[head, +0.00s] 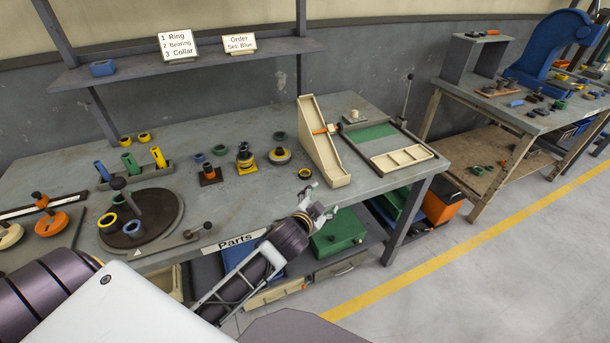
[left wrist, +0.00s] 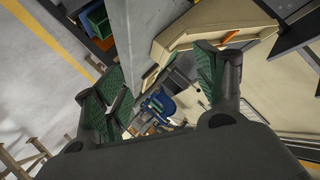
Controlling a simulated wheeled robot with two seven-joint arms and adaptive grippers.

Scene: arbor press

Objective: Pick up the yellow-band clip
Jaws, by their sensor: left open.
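I cannot clearly make out the yellow-band clip. A small dark ring-like piece with yellow on it (head: 305,173) lies near the table's front edge in the head view, and it may be the clip. My left gripper (head: 322,212) is open and empty at the front edge of the table, just in front and to the right of that piece. Its two green-padded fingers stand apart in the left wrist view (left wrist: 163,82), with no clip visible between them. My right gripper is not in view.
A cream sloped chute (head: 322,150) stands right of the small piece. A green bin (head: 338,234) sits below. A blue press (head: 545,45) stands farther right.

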